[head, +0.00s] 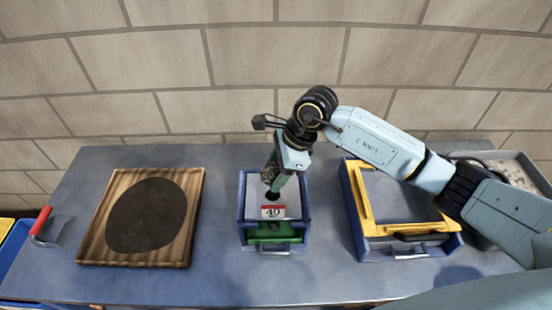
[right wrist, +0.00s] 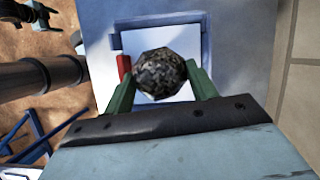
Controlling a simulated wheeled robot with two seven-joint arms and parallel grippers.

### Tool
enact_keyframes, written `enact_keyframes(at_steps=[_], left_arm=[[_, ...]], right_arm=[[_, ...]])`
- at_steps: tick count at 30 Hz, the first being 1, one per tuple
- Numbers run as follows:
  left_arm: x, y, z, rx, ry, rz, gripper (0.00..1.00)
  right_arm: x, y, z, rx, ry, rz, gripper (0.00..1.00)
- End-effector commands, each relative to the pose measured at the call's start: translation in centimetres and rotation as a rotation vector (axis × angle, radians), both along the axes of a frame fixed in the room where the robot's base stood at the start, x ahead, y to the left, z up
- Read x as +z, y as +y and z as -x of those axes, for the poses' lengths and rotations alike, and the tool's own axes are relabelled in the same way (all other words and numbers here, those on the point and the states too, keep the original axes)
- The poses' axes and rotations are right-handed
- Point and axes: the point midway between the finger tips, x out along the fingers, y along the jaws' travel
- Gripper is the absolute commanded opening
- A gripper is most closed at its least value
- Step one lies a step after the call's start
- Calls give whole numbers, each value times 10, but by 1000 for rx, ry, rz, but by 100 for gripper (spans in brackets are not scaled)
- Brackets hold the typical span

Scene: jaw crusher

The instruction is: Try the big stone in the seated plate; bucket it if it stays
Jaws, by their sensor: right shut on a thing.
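The big stone (right wrist: 160,74), dark and speckled, is held between the green fingers of my right gripper (right wrist: 160,88) in the right wrist view. In the head view the right gripper (head: 273,183) points down over the narrow blue box in the middle of the bench, and the stone (head: 272,196) shows as a small dark lump under it. The box (head: 243,212) has a pale surface inside, a red and white label reading 40 (head: 272,212) and a green front part (head: 275,231). Whether the stone touches the plate cannot be told. My left gripper is not seen.
A wooden board with a dark round patch (head: 146,214) lies left, beside a red-handled tool (head: 41,222). A blue box with a yellow frame (head: 366,213) stands right. A grey tray (head: 527,160) is behind my right arm. Bare bench (head: 215,275) lies in front.

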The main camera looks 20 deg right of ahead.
Motion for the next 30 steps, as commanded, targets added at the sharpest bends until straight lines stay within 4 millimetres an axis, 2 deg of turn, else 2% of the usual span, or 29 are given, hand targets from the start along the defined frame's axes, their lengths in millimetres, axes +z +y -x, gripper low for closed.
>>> enact_keyframes(at_steps=[5,21,30], left_arm=[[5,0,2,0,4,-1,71],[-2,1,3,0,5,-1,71],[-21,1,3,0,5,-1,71]], right_arm=[[3,1,-1,-75,-1,-3,24],[2,0,-2,-78,-8,-7,24],[-20,0,-2,-77,-5,-6,24]])
